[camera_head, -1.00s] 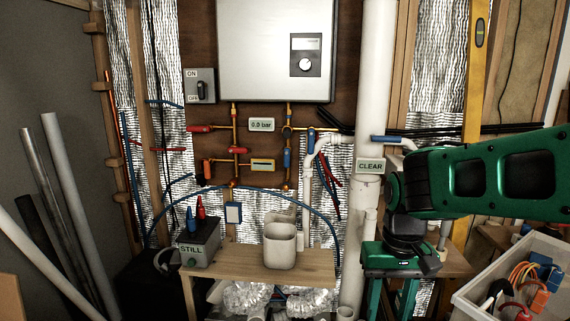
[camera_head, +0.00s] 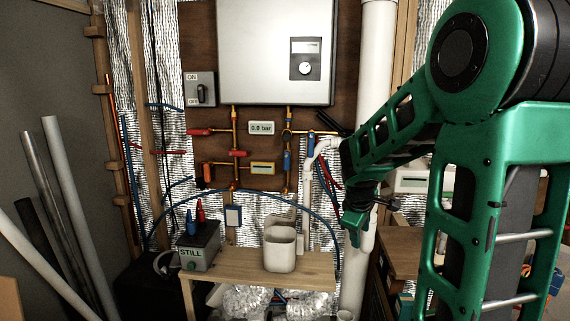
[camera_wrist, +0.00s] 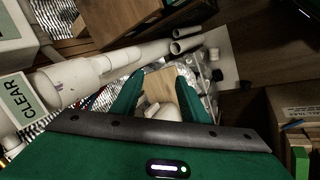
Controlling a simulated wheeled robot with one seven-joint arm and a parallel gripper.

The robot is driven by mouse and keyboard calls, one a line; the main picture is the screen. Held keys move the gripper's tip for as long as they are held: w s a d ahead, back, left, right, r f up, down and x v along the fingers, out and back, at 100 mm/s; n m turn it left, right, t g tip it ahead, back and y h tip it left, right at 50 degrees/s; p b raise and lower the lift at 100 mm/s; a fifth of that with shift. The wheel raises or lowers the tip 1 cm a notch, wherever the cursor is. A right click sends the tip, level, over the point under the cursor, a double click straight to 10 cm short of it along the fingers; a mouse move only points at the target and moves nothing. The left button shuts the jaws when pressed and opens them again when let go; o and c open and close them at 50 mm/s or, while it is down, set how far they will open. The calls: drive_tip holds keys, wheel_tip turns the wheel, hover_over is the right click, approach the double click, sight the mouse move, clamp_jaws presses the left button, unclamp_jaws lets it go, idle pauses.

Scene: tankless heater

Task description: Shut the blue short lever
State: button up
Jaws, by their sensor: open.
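Blue levers sit on the copper pipes under the heater in the head view: one (camera_head: 287,160) hangs upright on the right-hand vertical pipe, another (camera_head: 310,144) is on the branch to its right. I cannot tell for certain which is the short one. Neither is clear in the wrist view. My gripper (camera_head: 354,238) is below and to the right of them, pointing down beside the white standpipe, touching no lever. In the wrist view my gripper (camera_wrist: 157,85) is open, its two green fingers apart with nothing held between them.
The heater (camera_head: 275,50) hangs above the pipes. Red levers (camera_head: 200,132) are on the left pipes. A wooden bench (camera_head: 310,268) with a white container (camera_head: 280,250) stands below. The white standpipe (camera_head: 378,60) runs close beside my arm. A CLEAR label (camera_wrist: 22,97) shows in the wrist view.

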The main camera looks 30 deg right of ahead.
drive_tip(key=w+d+r+n+t+h, duration=0.1)
drive_tip(key=w+d+n+h, duration=0.15)
drive_tip(key=w, duration=0.35)
drive_tip(key=w+d+r+n+t+h, duration=0.1)
drive_tip(key=w+d+n, duration=0.1)
drive_tip(key=w+n, duration=0.3)
drive_tip(key=n+t+h, duration=0.2)
drive_tip(key=n+t, duration=0.8)
drive_tip(key=n, duration=0.7)
approach(286, 160)
drive_tip(key=w, duration=0.1)
drive_tip(key=x, duration=1)
drive_tip(key=shift+w+d, duration=0.15)
drive_tip(key=shift+d, duration=0.35)
drive_tip(key=shift+a, duration=0.1)
clamp_jaws()
